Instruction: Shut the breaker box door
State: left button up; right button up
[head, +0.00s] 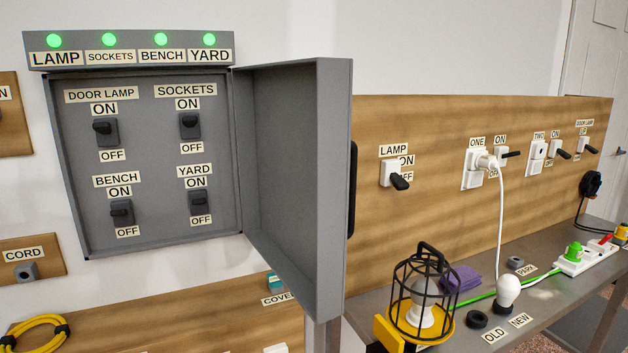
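The grey breaker box (155,165) is on the wall at the left of the head view. Its door (290,180) is hinged on the box's right side and stands wide open, swung out toward me. A dark handle (352,190) shows at the door's outer edge, partly hidden behind it. Inside are several black switches labelled door lamp, sockets, bench and yard. A strip above the box (130,48) has several lit green lamps. Neither of my grippers is in view.
Right of the door, a metal bench (545,300) holds a caged lamp (422,295), a white bulb (507,292), a purple cloth (462,278) and a power strip (588,256). The caged lamp stands close to the door's lower right. The space in front of the box opening looks clear.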

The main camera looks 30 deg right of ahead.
aim_at(297, 154)
jog(key=k+l+u, duration=0.1)
jog(key=l, duration=0.3)
jog(key=k+l, duration=0.3)
jog(key=l+u, duration=0.1)
jog(key=l, duration=0.65)
jog(key=k+l+u, duration=0.15)
jog(key=l, duration=0.6)
